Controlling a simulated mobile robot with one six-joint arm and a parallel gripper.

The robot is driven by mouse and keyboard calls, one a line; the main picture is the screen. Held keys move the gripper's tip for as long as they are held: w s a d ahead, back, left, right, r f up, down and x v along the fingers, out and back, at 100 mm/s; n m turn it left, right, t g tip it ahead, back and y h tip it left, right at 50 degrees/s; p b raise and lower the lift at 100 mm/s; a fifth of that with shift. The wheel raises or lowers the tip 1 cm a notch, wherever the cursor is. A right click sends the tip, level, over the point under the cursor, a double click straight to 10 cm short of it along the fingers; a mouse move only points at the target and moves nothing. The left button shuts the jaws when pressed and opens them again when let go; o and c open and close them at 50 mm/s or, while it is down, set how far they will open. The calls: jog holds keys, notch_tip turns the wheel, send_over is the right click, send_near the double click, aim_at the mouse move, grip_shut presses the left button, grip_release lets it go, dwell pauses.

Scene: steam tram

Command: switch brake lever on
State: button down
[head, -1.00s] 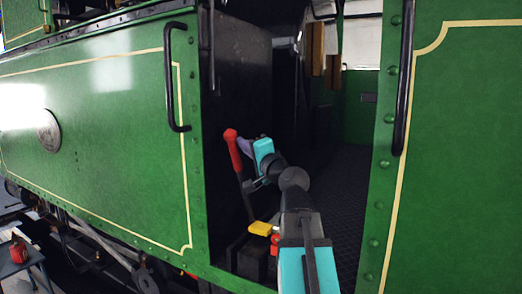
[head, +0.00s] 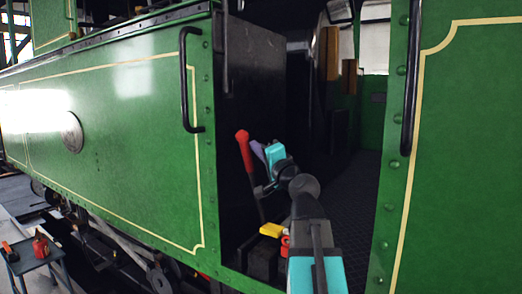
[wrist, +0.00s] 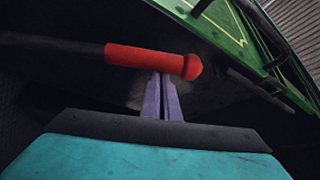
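The brake lever, with a red grip (head: 244,150) on a dark rod, stands in the cab doorway. It leans, with its top toward the left. My gripper (head: 258,151) is just right of the red grip, its purple fingers pointing at it. In the wrist view the red grip (wrist: 150,60) lies across the tips of the purple fingers (wrist: 163,97). The fingers are together, with only a thin line between them. The tips meet the edge of the grip in the picture; I cannot tell if they touch. The grip is not between them.
A yellow handle (head: 271,230) and a red knob (head: 285,243) sit low by my arm. Green door posts with black handrails (head: 190,80) flank the opening. The cab floor (head: 345,190) is clear. A small table (head: 38,258) with red items stands outside at left.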

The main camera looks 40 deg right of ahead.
jog(key=shift+w+d+r+b, duration=0.65)
jog(key=shift+d+b, duration=0.3)
jog(key=shift+d, duration=0.85)
jog(key=d+b+v, duration=0.1)
jog(key=v, duration=0.9)
jog(key=shift+a+r, duration=0.2)
jog(key=shift+a, duration=0.15)
